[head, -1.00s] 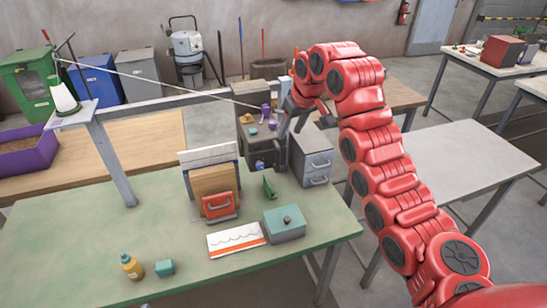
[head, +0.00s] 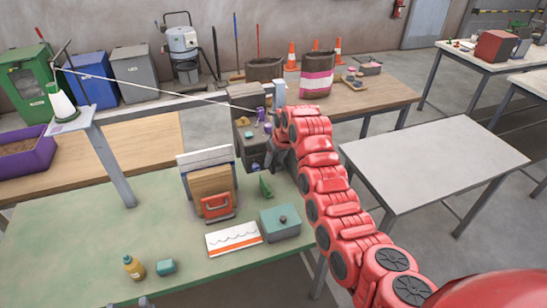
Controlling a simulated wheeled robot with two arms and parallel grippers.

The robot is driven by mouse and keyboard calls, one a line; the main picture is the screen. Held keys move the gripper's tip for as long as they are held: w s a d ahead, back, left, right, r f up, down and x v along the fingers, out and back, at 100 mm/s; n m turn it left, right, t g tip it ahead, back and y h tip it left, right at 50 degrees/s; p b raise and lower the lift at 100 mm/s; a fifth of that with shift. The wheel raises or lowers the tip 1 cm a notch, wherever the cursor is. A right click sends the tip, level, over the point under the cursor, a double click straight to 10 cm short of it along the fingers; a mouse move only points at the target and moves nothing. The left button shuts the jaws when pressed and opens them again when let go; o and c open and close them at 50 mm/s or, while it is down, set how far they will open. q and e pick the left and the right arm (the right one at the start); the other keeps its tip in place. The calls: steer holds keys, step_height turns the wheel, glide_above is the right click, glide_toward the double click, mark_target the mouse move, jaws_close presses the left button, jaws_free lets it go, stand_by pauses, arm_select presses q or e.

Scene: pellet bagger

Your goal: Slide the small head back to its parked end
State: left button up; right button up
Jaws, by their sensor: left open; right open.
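The grey bagger machine (head: 240,112) stands at the far edge of the green table. A thread runs to it from the cone (head: 60,102) on the left post. A small purple part (head: 261,114), which may be the small head, sits on its upper right side. My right gripper (head: 272,158) is beside the machine's right side, below the purple part. It is open; its fingertips are small and partly hidden, and I cannot tell whether they touch anything. What look like my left gripper's grey fingertips (head: 130,303) just show at the bottom edge, apart and empty.
The grey table (head: 435,160) at right is clear.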

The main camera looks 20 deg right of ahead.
steer(key=shift+x, duration=0.95)
jaws_close()
stand_by(0.8)
